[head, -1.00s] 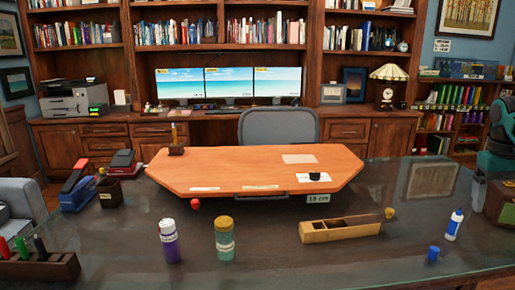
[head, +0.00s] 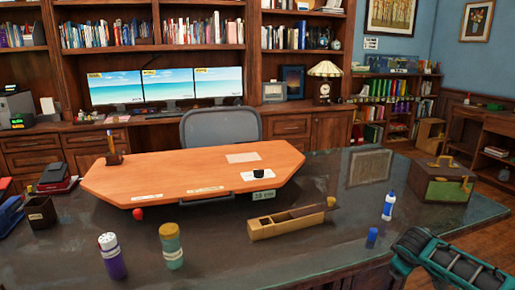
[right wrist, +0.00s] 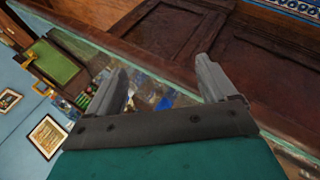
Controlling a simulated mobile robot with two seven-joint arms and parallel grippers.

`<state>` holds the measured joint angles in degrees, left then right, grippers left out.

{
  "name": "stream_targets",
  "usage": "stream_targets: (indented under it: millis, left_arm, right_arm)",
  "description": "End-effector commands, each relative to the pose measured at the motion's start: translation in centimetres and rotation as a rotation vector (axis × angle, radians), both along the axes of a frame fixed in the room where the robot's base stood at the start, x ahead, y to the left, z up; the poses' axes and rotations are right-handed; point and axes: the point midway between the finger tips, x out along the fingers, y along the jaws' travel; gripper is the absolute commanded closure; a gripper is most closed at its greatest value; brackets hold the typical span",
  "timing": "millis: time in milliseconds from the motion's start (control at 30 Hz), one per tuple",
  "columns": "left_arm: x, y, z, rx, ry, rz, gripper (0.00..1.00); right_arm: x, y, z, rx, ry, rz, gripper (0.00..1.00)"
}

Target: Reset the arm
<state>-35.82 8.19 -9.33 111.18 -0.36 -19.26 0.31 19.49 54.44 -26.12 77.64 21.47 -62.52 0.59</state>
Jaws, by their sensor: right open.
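My right arm shows at the lower right of the head view, in front of the dark desk (head: 330,215); its gripper is not clearly visible there. In the right wrist view my right gripper (right wrist: 165,85) has its two grey fingers spread apart with nothing between them. The desk's wood panel side (right wrist: 170,35) lies beyond the fingers. My left arm and gripper are not in view.
On the desk are a purple shaker (head: 112,257), a green jar (head: 171,246), a wooden box (head: 285,222), a white glue bottle (head: 388,206), a blue cap (head: 371,236) and a brown-green case (head: 443,184). An orange board (head: 190,175) occupies the middle.

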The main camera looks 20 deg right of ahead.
Motion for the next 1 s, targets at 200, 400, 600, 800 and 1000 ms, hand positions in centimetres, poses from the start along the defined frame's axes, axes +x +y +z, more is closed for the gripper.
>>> stream_targets:
  millis: [200, 400, 600, 800, 1000]
  left_arm:
    - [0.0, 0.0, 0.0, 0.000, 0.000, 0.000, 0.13]
    - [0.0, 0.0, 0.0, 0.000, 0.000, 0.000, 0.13]
    - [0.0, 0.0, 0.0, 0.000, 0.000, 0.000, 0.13]
    - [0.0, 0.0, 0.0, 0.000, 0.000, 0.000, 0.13]
    - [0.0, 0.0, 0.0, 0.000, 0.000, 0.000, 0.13]
  right_arm:
    - [-4.0, 5.8, -4.9, 0.000, -0.062, 0.281, 0.15]
    - [-8.5, 11.9, -6.9, 0.046, -0.132, 0.521, 0.15]
    - [-12.6, 17.0, -7.1, 0.107, -0.191, 0.699, 0.15]
    - [-16.3, 21.2, -6.4, 0.177, -0.246, 0.828, 0.15]
    - [-16.9, 24.8, -8.1, 0.305, -0.320, 0.681, 0.15]
